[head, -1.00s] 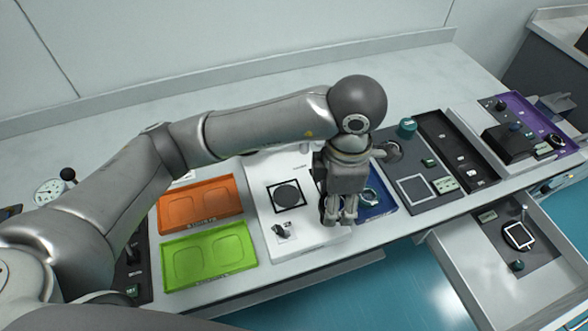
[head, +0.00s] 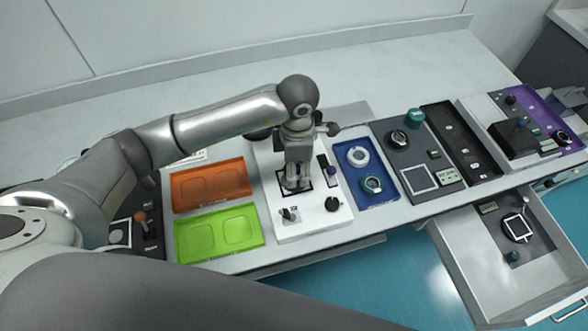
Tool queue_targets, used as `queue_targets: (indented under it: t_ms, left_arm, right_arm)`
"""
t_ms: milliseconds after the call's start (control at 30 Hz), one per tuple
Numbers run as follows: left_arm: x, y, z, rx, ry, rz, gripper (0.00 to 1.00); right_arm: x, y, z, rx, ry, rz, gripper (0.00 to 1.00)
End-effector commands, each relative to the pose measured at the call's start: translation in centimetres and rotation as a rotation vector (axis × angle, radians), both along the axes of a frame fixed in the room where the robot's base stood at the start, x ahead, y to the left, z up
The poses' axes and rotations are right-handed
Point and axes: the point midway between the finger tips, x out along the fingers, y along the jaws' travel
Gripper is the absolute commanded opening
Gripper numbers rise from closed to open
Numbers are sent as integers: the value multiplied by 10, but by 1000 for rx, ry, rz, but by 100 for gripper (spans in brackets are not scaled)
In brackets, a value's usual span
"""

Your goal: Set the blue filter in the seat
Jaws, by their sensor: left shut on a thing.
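My left gripper (head: 295,186) is over the black-framed square seat (head: 309,186) on the white instrument plate (head: 312,229). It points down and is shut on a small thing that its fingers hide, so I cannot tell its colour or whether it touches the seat. The blue tray (head: 378,200) to the right bears a pale ring-shaped piece (head: 358,156) and a teal-rimmed round piece (head: 372,184). I cannot make out the blue filter for certain. My right gripper is not in view.
Orange (head: 247,187) and green (head: 262,239) trays lie left. An open drawer (head: 470,262) juts out at right.

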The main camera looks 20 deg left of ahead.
Motion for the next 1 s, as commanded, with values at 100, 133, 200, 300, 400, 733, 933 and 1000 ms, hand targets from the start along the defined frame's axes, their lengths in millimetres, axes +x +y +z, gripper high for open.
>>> queue_targets:
  t_ms: [100,133,200,300,400,733,933,1000]
  left_arm:
    - [2,9,-10,3,4,3,27]
    - [2,9,-13,1,5,2,27]
    - [2,8,-24,1,6,1,27]
    - [3,7,-35,0,3,0,27]
    - [3,7,-40,0,1,0,27]
    - [3,8,-44,0,0,-1,53]
    - [3,8,-43,0,0,0,74]
    - [3,8,-43,0,0,0,74]
  right_arm:
    - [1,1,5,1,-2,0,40]
    - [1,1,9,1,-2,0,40]
    - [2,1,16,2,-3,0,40]
    - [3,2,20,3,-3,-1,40]
    - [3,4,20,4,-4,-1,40]
    - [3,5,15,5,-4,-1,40]
    - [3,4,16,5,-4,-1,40]
    - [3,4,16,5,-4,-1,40]
